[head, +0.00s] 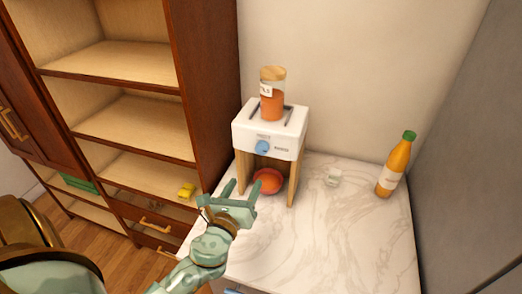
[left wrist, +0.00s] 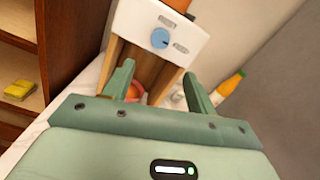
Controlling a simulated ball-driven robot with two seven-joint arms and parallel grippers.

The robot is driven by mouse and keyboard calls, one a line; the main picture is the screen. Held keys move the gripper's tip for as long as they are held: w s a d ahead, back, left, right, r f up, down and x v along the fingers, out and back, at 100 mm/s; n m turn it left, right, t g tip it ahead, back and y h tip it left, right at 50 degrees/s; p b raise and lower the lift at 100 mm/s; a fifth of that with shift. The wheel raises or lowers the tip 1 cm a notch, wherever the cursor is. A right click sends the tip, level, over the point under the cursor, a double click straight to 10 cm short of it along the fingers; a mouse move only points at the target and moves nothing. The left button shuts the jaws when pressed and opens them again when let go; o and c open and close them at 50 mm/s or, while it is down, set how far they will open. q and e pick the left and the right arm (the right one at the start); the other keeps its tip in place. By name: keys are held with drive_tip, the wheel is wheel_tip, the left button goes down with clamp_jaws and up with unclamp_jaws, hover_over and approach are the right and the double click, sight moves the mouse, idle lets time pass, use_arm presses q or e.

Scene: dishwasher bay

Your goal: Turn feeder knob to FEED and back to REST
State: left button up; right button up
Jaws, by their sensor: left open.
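The feeder (head: 277,135) stands on the marble counter, a white box on wooden legs with a jar of orange contents (head: 272,95) on top. Its round blue knob (head: 262,148) is on the front face, between label plates too small to read. The knob also shows in the left wrist view (left wrist: 160,38). A red-orange bowl (head: 268,181) sits beneath the box between the legs. My left gripper (head: 243,185) is open and empty in front of the feeder, below the knob and apart from it. My right gripper is not in view.
An orange bottle with a green cap (head: 393,165) and a small clear glass (head: 333,177) stand right of the feeder on the counter (head: 340,230). A wooden shelf unit (head: 205,90) is close on the left, with a yellow item (head: 187,190) on a shelf. A grey wall bounds the right.

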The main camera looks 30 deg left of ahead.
use_arm(q)
approach(261, 152)
drive_tip(key=x, duration=0.7)
drive_tip(key=shift+w+r+p, duration=0.1)
drive_tip(key=shift+p, duration=0.3)
drive_tip(key=shift+x, duration=0.8)
drive_tip(key=c, duration=1)
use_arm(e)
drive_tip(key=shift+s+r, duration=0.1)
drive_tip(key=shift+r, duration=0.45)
